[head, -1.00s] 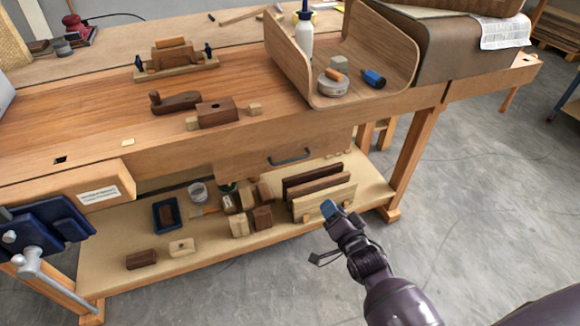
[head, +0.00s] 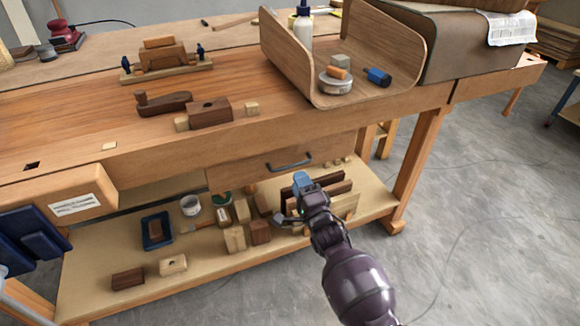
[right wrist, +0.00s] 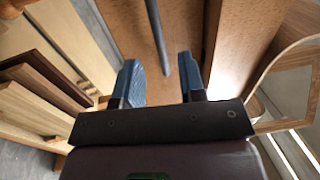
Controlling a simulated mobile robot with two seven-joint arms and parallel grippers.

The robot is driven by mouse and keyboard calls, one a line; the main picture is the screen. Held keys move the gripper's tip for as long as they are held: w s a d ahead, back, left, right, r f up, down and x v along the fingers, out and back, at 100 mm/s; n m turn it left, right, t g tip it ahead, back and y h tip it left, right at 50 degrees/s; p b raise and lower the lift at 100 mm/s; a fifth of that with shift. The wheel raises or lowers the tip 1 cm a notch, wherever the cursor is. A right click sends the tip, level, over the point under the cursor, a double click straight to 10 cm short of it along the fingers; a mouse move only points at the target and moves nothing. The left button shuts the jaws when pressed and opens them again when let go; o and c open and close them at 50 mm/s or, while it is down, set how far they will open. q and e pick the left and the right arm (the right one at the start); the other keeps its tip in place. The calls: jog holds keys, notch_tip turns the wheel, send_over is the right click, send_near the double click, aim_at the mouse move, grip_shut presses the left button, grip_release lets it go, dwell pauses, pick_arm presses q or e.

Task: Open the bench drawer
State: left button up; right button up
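The bench drawer (head: 240,173) is a wooden front under the bench top, and it looks shut. Its dark bar handle (head: 289,163) sits on the front. My right gripper (head: 302,181) is just below and in front of the handle in the head view. In the right wrist view the blue fingers of my right gripper (right wrist: 160,80) are apart with nothing between them. The grey handle (right wrist: 158,40) shows ahead of the fingers, roughly in line with the gap and not gripped. My left gripper is not in view.
The lower shelf (head: 120,257) holds wood blocks, a blue tray (head: 157,231) and upright boards (head: 345,200) close to my right gripper. A bent wooden shell (head: 415,50) stands on the bench top. A blue vise (head: 30,240) is at the left.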

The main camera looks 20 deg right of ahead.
aim_at(291, 166)
jog(key=shift+w+a+r+b, duration=0.1)
jog(key=shift+w+r+b, duration=0.1)
jog(key=shift+w, duration=0.9)
jog(key=shift+w+d+r+b, duration=0.15)
jog(key=shift+w+b, duration=0.1)
jog(key=shift+w, duration=0.8)
jog(key=shift+w+a+r+b, duration=0.15)
jog(key=shift+w+r+b, duration=0.05)
jog(key=shift+w, duration=0.9)
grip_shut()
